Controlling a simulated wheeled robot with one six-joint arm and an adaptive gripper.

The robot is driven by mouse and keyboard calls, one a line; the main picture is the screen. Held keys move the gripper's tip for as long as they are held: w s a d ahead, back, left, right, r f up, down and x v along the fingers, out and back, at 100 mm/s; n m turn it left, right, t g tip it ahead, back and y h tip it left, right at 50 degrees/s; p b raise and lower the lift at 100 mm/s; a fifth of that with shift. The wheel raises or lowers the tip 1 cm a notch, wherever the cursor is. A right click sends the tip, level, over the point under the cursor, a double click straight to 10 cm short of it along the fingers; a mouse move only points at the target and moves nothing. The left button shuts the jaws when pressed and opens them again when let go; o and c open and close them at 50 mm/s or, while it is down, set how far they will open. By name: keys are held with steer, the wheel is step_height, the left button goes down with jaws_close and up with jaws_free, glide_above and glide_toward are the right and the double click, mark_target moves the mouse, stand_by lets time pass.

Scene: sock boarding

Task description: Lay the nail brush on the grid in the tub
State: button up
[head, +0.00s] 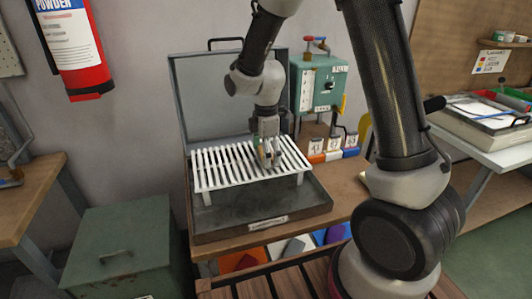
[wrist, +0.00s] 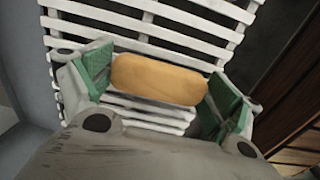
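The nail brush (wrist: 160,80) shows in the wrist view as a rounded tan wooden block. Its two ends meet the green pads of my gripper (wrist: 160,85), which is closed on it lengthwise. In the head view my gripper (head: 267,164) points down low over the white slatted grid (head: 215,172). The brush is mostly hidden there by the fingers. The grid stands on short legs in the dark shallow tub (head: 235,218); its slats also show behind the brush in the wrist view (wrist: 150,22). I cannot tell whether the brush touches the slats.
The tub has a raised grey lid (head: 222,100) behind the grid. A green chest (head: 125,245) is at lower left. My upper arm covers part of the right side.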

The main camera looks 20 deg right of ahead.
stand_by(0.3)
step_height(320, 180, up, 12)
steer(key=s+d+r+m+t, duration=0.2)
steer(key=s+d+r+m, duration=0.65)
steer(key=s, duration=0.25)
steer(key=s+d+m+t, duration=0.1)
steer(key=s+d+m, duration=0.2)
steer(key=s, duration=0.3)
steer(key=s+d+r+m+t, duration=0.1)
steer(key=s+d+m, duration=0.2)
steer(key=s+m, duration=0.3)
steer(key=shift+s+d, duration=0.2)
steer(key=shift+s, duration=0.35)
steer(key=shift+m, duration=0.25)
